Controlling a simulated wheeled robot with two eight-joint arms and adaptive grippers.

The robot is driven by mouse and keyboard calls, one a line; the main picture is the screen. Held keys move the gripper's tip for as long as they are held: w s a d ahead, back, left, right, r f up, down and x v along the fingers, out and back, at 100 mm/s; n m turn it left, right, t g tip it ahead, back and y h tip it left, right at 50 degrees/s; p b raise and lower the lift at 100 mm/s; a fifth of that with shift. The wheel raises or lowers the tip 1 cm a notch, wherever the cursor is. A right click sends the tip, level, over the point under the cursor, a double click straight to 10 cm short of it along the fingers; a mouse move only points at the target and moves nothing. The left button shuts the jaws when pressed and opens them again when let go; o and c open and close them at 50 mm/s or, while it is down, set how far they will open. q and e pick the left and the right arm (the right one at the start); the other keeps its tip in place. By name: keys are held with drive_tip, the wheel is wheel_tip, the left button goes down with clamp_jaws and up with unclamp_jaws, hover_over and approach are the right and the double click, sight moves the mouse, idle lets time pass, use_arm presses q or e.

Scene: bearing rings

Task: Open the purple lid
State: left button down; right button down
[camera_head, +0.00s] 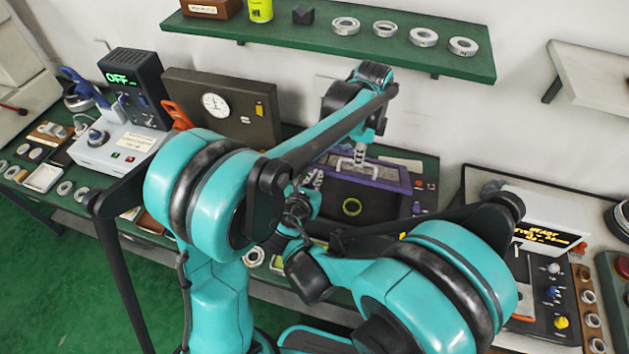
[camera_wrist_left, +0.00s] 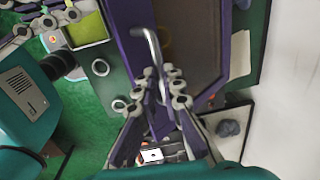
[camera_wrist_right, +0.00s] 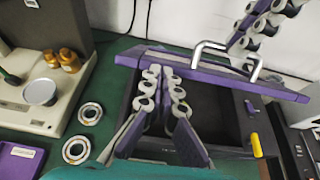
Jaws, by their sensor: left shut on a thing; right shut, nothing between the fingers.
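The purple lid (camera_head: 392,174) stands raised and tilted at the back of a dark box. Its edge crosses the right wrist view (camera_wrist_right: 205,74), and it fills the upper middle of the left wrist view (camera_wrist_left: 130,30). My left gripper (camera_head: 358,158) is shut on the lid's silver handle (camera_wrist_right: 226,46); the handle also shows at its fingertips in the left wrist view (camera_wrist_left: 152,42). My right gripper (camera_wrist_right: 160,72) is shut and empty in front of the lid.
A pressure-gauge case (camera_head: 237,112) and a control box with an OFF display (camera_head: 138,78) stand to the left. A green shelf (camera_head: 300,38) with rings hangs above. A white instrument (camera_head: 540,218) stands to the right. Two rings (camera_wrist_right: 76,150) lie left of my right gripper.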

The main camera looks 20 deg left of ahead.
use_arm(q)
drive_tip(key=c, duration=1.6)
unclamp_jaws()
drive_tip(key=shift+w+f, duration=0.25)
drive_tip(key=shift+w, duration=0.4)
drive_tip(key=shift+s, duration=0.1)
use_arm(e)
drive_tip(key=shift+w+f, duration=0.2)
drive_tip(key=shift+w, duration=0.1)
use_arm(q)
drive_tip(key=shift+r, duration=0.1)
